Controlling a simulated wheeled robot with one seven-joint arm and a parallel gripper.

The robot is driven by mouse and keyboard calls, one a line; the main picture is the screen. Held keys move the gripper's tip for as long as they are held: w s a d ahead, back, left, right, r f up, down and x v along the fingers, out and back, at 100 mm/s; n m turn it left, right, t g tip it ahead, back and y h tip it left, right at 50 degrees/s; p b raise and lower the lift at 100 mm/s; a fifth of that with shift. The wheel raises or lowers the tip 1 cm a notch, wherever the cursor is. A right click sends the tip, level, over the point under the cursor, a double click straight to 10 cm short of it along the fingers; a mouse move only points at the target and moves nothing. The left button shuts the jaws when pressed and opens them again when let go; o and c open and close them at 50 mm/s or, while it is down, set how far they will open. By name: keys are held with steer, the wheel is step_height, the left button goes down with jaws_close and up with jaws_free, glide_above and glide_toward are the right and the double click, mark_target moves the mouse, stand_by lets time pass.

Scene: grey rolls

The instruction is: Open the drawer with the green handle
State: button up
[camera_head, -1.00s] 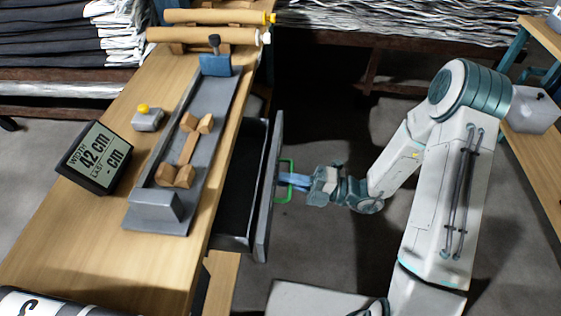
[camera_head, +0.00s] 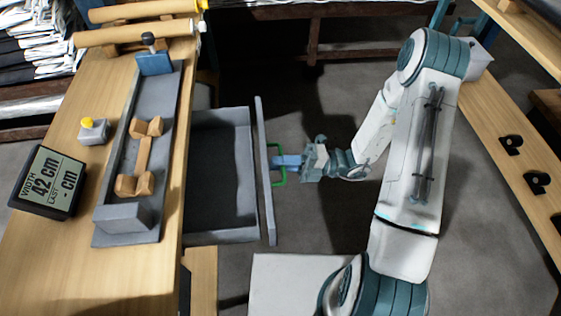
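The grey drawer (camera_head: 222,180) under the wooden workbench stands well open, pulled out to the right. Its inside shows dark and empty. The green handle (camera_head: 279,181) is on the outer side of the drawer's front panel (camera_head: 266,172). My gripper (camera_head: 284,161) comes from the right, with its blue fingers at the handle. The fingers appear closed around the handle's bar, though the bar is partly hidden by them.
On the workbench (camera_head: 60,250) are a grey measuring trough (camera_head: 160,105) with wooden blocks, a display reading 42 cm (camera_head: 48,182), and a yellow button box (camera_head: 93,131). Another wooden table (camera_head: 500,165) stands at the right. Grey floor lies between.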

steer(key=v, duration=1.3)
steer(key=shift+d, duration=0.4)
steer(key=shift+w+r+p, duration=0.1)
steer(key=shift+p, duration=0.2)
steer(key=s+d+r+n+t+h+p, duration=0.1)
steer(key=s+r+n+t+h+p, duration=0.1)
steer(key=r+n+h, duration=0.4)
steer(key=s+d+r+n+t+h+p, duration=0.1)
steer(key=s+r+n+h+p, duration=0.4)
steer(key=r+n, duration=1.1)
steer(key=s+d+r+n+t+h+p, duration=0.1)
steer(key=s+r+n+t+h+p, duration=0.2)
steer(key=r+n+h+p, duration=0.3)
step_height(320, 180, up, 5)
steer(key=s+n+h, duration=0.1)
steer(key=n+h, duration=0.2)
steer(key=n, duration=0.3)
steer(key=shift+r+p, duration=0.2)
steer(key=shift+p, duration=0.1)
